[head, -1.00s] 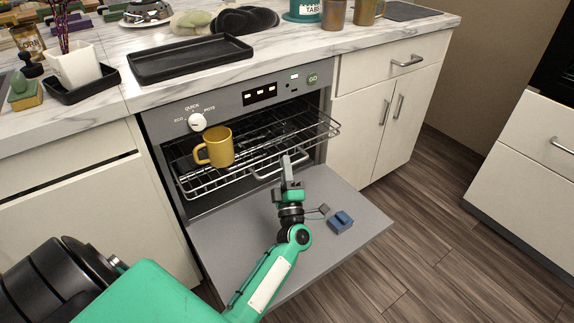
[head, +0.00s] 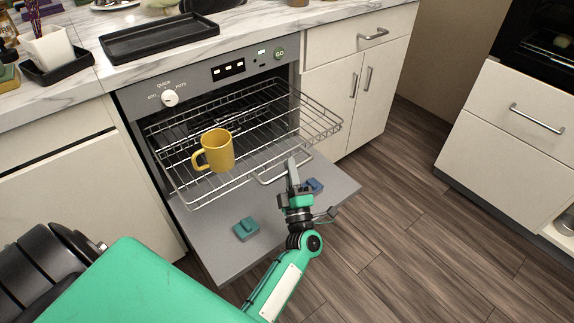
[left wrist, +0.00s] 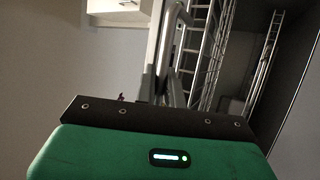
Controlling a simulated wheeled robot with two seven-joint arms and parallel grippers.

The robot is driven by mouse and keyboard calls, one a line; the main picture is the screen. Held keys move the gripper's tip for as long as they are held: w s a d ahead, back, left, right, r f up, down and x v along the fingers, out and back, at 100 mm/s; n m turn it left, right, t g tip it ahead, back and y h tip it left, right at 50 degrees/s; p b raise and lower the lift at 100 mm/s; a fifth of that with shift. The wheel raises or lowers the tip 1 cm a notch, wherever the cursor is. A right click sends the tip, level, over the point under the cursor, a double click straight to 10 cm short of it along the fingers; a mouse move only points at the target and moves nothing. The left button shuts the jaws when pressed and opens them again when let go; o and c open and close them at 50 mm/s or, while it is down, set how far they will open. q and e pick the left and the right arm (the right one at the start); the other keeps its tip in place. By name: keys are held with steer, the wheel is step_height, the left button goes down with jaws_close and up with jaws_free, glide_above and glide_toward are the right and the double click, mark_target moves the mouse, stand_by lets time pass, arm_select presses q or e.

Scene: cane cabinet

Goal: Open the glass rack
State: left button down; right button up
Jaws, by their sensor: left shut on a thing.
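The wire glass rack (head: 250,118) is slid well out of the open dishwasher (head: 210,90), above its lowered door. A yellow mug (head: 219,150) stands upright on the rack's left part. My left gripper (head: 292,167) is at the rack's front, shut on the rack handle (head: 268,181); the exact contact is partly hidden by the fingers. In the left wrist view, a bar that looks like the handle (left wrist: 168,45) and the rack wires (left wrist: 212,60) run up beyond the green gripper body. My right gripper is not in view.
The lowered grey door (head: 215,250) lies under the rack, with a teal block (head: 246,229) and a blue block (head: 314,186) on it. A black tray (head: 160,36) sits on the counter above. The wooden floor at right is clear up to a white cabinet (head: 510,130).

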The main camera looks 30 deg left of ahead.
arm_select(q)
steer(key=c, duration=1.5)
jaws_free()
steer(key=v, duration=0.7)
steer(key=shift+s+f, duration=0.15)
steer(key=shift+d, duration=0.1)
